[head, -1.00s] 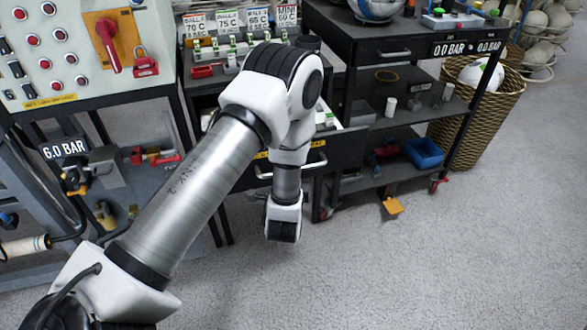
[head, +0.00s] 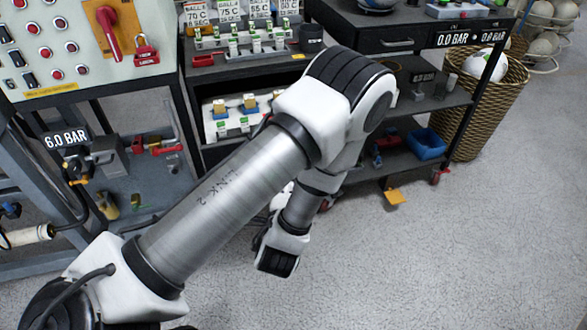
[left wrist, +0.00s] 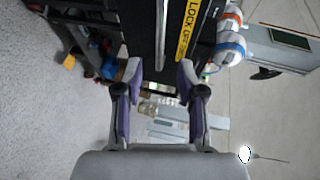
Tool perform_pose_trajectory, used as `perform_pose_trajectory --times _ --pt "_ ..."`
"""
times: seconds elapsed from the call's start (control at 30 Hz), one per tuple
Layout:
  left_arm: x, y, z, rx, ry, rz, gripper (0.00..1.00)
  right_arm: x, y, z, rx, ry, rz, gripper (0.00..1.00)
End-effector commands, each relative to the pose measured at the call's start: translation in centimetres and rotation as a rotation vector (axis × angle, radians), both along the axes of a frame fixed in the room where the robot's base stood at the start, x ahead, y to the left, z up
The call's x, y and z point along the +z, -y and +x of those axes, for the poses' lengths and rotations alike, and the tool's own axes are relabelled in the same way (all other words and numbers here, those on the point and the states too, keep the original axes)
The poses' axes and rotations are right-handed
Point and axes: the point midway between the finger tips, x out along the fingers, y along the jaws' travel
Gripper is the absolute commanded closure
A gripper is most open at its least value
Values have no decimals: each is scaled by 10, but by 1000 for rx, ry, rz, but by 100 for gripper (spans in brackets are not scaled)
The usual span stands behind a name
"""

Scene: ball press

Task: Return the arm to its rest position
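My left arm comes in from the lower left of the head view and bends at a raised elbow, with the forearm hanging down over the floor. Its wrist end (head: 278,255) hangs in front of the benches; the gripper fingers cannot be made out there. In the left wrist view my left gripper (left wrist: 160,76) has its two fingers apart with nothing between them, so it is open and empty. Beyond the fingers are a dark bench part and a yellow lock-off label (left wrist: 190,30). My right arm and gripper are not in view.
A control panel (head: 75,15) with a red padlock (head: 146,49) stands at the left. A dark shelf bench (head: 415,25) and a wicker basket (head: 490,115) are at the right. Beside the arm is a white rack (head: 222,125). The floor (head: 450,260) at lower right is clear.

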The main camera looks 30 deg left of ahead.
Motion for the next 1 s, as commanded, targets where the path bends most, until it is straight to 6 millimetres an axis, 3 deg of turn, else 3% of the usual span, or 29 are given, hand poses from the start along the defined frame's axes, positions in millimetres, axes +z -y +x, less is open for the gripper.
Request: perform_pose_trajectory --times 0.17,0.63,0.73,0.77,0.87,0.9,1.0 --pt "3 6 -13 0 2 1 61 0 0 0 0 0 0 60" --pt "3 5 -13 1 -1 1 61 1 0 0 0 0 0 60" --pt "-3 -8 -25 41 -43 -15 61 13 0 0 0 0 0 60" --pt "-9 -15 -32 61 -75 -34 61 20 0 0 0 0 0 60" --pt "-62 -24 -66 123 -260 -270 61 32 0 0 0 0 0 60" --pt "-88 -19 -86 173 -346 -426 61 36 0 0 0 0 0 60" --pt "-141 5 -147 374 -563 -825 61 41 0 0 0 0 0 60"
